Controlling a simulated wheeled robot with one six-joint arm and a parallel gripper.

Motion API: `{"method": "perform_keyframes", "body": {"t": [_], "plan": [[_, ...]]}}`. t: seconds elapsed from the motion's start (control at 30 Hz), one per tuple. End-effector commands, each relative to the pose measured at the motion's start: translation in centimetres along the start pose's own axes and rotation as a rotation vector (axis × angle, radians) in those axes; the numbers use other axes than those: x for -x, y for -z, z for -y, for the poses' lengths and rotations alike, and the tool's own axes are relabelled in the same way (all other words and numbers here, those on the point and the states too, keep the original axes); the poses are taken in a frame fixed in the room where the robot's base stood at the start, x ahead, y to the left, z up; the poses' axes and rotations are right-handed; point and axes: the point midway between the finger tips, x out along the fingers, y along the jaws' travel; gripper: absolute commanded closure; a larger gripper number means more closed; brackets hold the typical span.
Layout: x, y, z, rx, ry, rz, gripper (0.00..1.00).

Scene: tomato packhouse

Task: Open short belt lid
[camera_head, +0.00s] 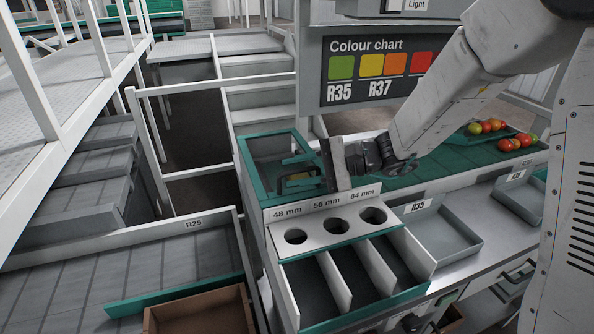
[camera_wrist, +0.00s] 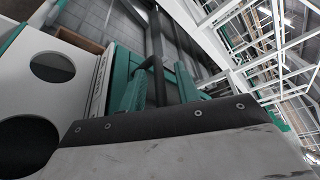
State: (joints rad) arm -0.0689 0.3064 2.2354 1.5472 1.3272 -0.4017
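The short belt lid looks like a teal-framed, see-through panel (camera_head: 249,172) behind the sizing plate in the head view. It seems to lie flat, but my gripper covers part of it. My gripper (camera_head: 290,172) is over its right part, with its teal fingers pointing left. A dark, bent handle bar (camera_wrist: 157,68) shows between the two fingers in the wrist view, where my gripper (camera_wrist: 155,85) also appears. The fingers stand apart, with gaps beside the bar. Whether either finger touches the bar is unclear.
The white sizing plate (camera_head: 321,238), with three holes, and divided bins (camera_head: 384,262) stand in front. A colour chart (camera_head: 375,66) is behind. Tomatoes (camera_head: 515,143) lie on the green belt at right. Grey trays (camera_head: 440,232) and a brown box (camera_head: 199,311) are nearby.

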Motion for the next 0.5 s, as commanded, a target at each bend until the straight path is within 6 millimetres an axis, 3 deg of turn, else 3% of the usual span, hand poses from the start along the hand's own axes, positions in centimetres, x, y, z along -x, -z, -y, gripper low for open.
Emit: {"method": "perform_keyframes", "body": {"t": [0.23,0.33,0.37,0.5], "plan": [[-0.10,0.01,0.00,0.000,0.000,-0.001,0.68],[-0.08,0.01,0.00,0.000,0.000,-0.001,0.95],[-0.07,0.01,0.00,0.000,0.000,-0.001,1.00],[-0.04,0.00,0.04,0.001,0.000,-0.001,1.00]]}}
